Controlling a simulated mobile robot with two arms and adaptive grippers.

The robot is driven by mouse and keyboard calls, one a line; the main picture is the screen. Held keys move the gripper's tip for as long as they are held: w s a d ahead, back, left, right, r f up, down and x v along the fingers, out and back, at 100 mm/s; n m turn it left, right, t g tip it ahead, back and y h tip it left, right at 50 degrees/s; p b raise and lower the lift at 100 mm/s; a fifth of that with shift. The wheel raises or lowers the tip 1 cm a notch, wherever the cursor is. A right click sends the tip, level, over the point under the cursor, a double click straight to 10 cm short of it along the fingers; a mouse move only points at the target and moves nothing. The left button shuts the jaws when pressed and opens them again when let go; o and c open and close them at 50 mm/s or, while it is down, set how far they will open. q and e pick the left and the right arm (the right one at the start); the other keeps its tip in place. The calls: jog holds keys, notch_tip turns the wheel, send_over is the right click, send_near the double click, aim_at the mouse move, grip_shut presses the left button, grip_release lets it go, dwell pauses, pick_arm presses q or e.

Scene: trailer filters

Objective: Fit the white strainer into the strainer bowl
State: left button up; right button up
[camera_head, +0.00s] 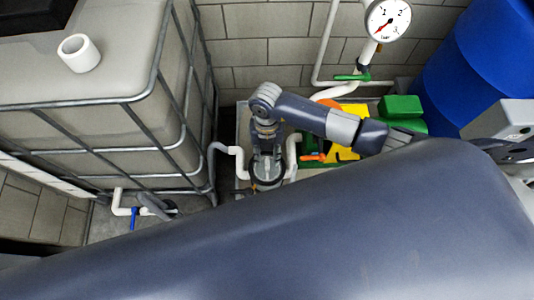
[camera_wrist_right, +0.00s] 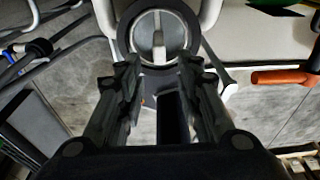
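The strainer bowl (camera_head: 268,184) is a dark round housing between white pipes. In the right wrist view, its dark ring (camera_wrist_right: 126,33) surrounds a grey round inside crossed by a lighter upright band. My right gripper (camera_head: 267,158) is directly above it, pointing down. In the wrist view its fingers (camera_wrist_right: 158,68) are apart, on either side of the bowl's near edge, with nothing clearly held. A short white hollow cylinder (camera_head: 78,53) stands on top of the caged tank; I cannot tell whether it is the white strainer. My left gripper is not in view.
The caged tank (camera_head: 120,120) fills the left, with a blue-handled valve (camera_head: 134,218) at its foot. A pressure gauge (camera_head: 388,19) and white pipe stand behind. Green and yellow items (camera_head: 401,106) and a blue drum (camera_head: 480,65) are right. My own arm covers the foreground.

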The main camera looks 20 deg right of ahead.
notch_tip(320, 180, up, 12)
jog(key=w+b, duration=0.1)
jog(key=b, duration=0.1)
jog(key=shift+w+d, duration=0.25)
jog(key=shift+w, duration=0.1)
jog(key=shift+f, duration=0.1)
